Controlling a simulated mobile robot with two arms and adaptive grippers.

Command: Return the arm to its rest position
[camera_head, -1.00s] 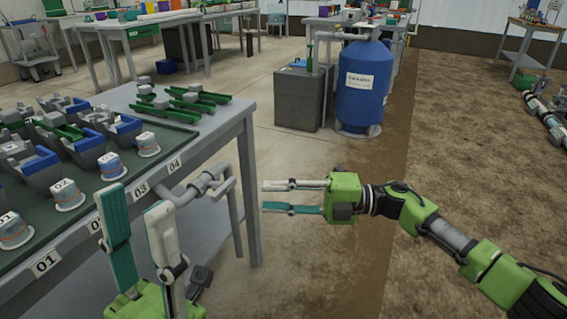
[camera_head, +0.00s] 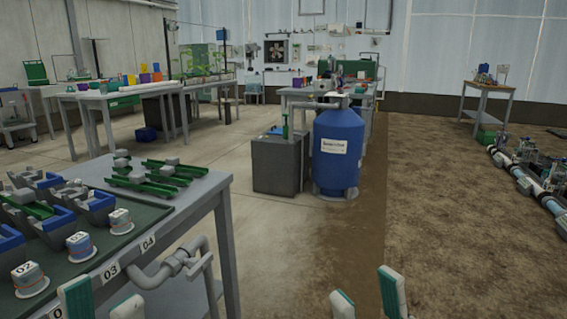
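My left gripper (camera_head: 102,303) shows only its fingertips at the bottom left edge of the head view, in front of the near bench. The fingers are apart with nothing between them. My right gripper (camera_head: 368,299) shows only its fingertips at the bottom edge, right of centre, over the floor. They point up, are apart, and hold nothing. The rest of both arms is out of view below.
The near bench (camera_head: 222,222) at left carries numbered cups, blue-and-grey holders and green trays. A grey pipe (camera_head: 172,268) runs at its front edge. A blue tank (camera_head: 337,165) and grey cabinet (camera_head: 277,168) stand ahead. Floor right of the bench is clear.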

